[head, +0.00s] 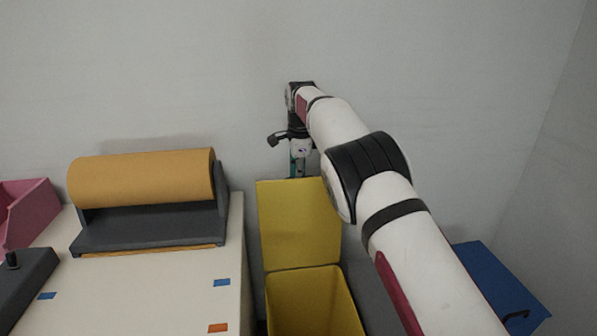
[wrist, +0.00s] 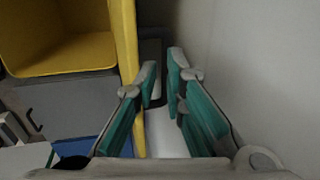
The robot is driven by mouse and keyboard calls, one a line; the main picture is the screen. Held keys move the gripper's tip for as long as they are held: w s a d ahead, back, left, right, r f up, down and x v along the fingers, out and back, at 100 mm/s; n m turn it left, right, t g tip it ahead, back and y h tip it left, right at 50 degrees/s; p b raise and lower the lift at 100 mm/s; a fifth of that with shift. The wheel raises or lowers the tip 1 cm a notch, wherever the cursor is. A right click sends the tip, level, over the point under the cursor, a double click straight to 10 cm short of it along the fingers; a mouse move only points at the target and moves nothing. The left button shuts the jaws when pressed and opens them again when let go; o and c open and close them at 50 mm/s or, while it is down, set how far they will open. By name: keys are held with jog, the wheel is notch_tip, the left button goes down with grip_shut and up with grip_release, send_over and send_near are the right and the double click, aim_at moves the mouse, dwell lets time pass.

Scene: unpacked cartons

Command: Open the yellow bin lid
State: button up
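The yellow bin (head: 312,300) stands beside the table, with its inside visible in the head view. Its yellow lid (head: 298,225) stands up steeply at the back, near the wall. In the wrist view the bin (wrist: 60,55) is at the upper left and the lid (wrist: 126,50) shows nearly edge-on. My gripper (head: 298,168) is at the lid's top edge in the head view, its tips hidden behind the lid. In the wrist view my gripper (wrist: 162,72) is partly open, nothing between the fingertips, with the lid just left of its left finger. Contact is unclear.
A grey wall (head: 450,60) is close behind the lid and my gripper. A pale table (head: 150,295) with an orange paper roll (head: 142,178) stands at the left. A blue lidded bin (head: 495,285) is at the right, partly behind my arm.

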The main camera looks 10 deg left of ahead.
jog(key=shift+o, duration=0.7)
jog(key=shift+s+a+f+g, duration=0.15)
jog(key=shift+s+f, duration=0.1)
jog(key=shift+f, duration=0.35)
jog(key=shift+s+d+f+g, duration=0.1)
jog(key=shift+s+f+g, duration=0.1)
jog(key=shift+f, duration=0.4)
jog(key=shift+w, duration=0.15)
notch_tip(320, 180, up, 12)
jog(key=s, duration=0.2)
jog(key=shift+d+r, duration=0.15)
jog(key=shift+d, duration=0.3)
